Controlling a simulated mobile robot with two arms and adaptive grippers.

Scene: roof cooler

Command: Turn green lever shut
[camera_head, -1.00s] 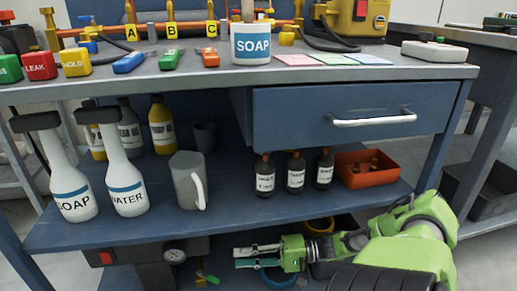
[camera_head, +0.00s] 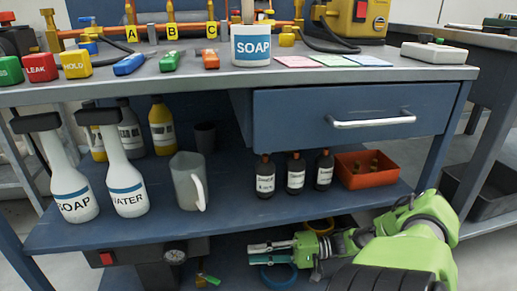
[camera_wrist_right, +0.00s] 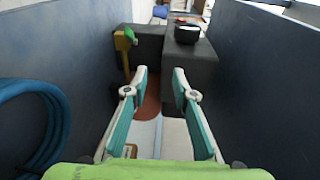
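The green lever (camera_head: 211,280) shows low under the bench, on a small brass valve (camera_head: 200,281) beside a dark pump box. In the right wrist view the green lever (camera_wrist_right: 131,36) sits atop the brass valve (camera_wrist_right: 122,48), ahead and slightly left. My right gripper (camera_head: 251,255) is below the lower shelf, to the right of the lever and apart from it. In the right wrist view its two teal-padded fingers (camera_wrist_right: 160,74) are spread with nothing between them. My left gripper is not in view.
A blue hose coil (camera_wrist_right: 35,115) lies left of my right gripper, with dark side walls on both sides. A dark box with a gauge (camera_wrist_right: 188,32) stands ahead right. The lower shelf (camera_head: 235,218) with bottles and a jug (camera_head: 187,182) is above.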

